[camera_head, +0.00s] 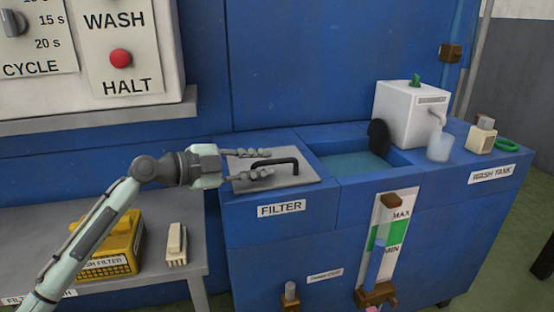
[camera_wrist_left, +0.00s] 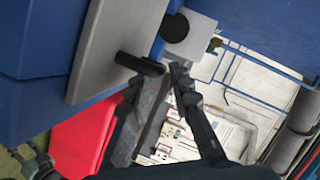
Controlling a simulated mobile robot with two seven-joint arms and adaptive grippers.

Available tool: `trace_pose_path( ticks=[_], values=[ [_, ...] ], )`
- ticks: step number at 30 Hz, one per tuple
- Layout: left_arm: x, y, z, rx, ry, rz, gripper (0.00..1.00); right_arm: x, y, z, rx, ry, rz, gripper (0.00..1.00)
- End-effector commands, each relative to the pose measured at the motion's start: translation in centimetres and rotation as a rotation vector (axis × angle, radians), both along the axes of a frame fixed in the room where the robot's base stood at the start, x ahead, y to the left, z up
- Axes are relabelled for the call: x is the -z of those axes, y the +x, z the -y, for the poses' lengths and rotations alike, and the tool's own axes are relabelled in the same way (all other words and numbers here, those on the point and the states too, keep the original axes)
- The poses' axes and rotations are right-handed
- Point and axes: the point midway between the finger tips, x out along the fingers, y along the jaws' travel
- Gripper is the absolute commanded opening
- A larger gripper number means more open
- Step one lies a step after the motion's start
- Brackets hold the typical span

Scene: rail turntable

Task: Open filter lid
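The filter lid (camera_head: 300,178) is a grey plate lying flat on the blue filter compartment beside the wash tank, above the FILTER label (camera_head: 281,208). Its black bar handle (camera_head: 284,161) stands up from the plate. My left gripper (camera_head: 268,164) reaches in from the left over the lid. Its fingers are spread apart at the handle's near-left end; contact is unclear. In the left wrist view, the lid (camera_wrist_left: 115,45) and the handle (camera_wrist_left: 140,64) are at upper left, with the handle by the tips of the open fingers (camera_wrist_left: 156,80). My right gripper is not in view.
The open wash tank water (camera_head: 352,164) lies right of the lid, with a white dispenser (camera_head: 408,112) and a cup (camera_head: 440,147) behind. A yellow filter (camera_head: 112,246) and a pale block (camera_head: 176,244) sit on the grey bench at left.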

Motion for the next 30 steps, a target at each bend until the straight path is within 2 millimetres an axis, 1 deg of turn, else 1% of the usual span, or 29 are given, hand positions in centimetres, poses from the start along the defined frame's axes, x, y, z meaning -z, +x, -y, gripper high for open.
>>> trace_pose_path(
  ticks=[1, 3, 7, 12, 18, 19, 23, 24, 30],
  values=[
    [0.0, 0.5, 0.8, 0.001, -0.002, 0.0, 0.2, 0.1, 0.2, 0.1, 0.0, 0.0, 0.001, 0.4],
    [0.2, 1.1, 1.7, 0.001, -0.002, 0.0, 0.2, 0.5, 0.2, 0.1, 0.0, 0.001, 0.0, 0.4],
    [0.7, 2.0, 2.8, 0.0, 0.0, -0.001, 0.2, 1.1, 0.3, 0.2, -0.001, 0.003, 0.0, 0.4],
    [0.9, 2.4, 3.4, 0.0, 0.001, 0.001, 0.2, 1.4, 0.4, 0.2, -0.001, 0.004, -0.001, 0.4],
    [0.9, 2.4, 3.4, 0.0, 0.002, 0.0, 0.2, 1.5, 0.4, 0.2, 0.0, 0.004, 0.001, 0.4],
    [0.9, 2.4, 3.3, 0.0, 0.002, 0.0, 0.18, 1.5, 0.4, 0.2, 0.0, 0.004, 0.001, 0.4],
    [0.9, 2.4, 3.3, 0.0, 0.002, 0.0, 0.02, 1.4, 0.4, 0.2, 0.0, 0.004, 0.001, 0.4],
    [0.9, 2.4, 3.3, 0.0, 0.002, 0.0, 0.0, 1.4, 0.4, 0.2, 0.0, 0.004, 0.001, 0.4],
    [0.9, 2.4, 3.3, 0.0, 0.001, -0.001, 0.0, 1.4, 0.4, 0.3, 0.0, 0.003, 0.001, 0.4]
  ],
)
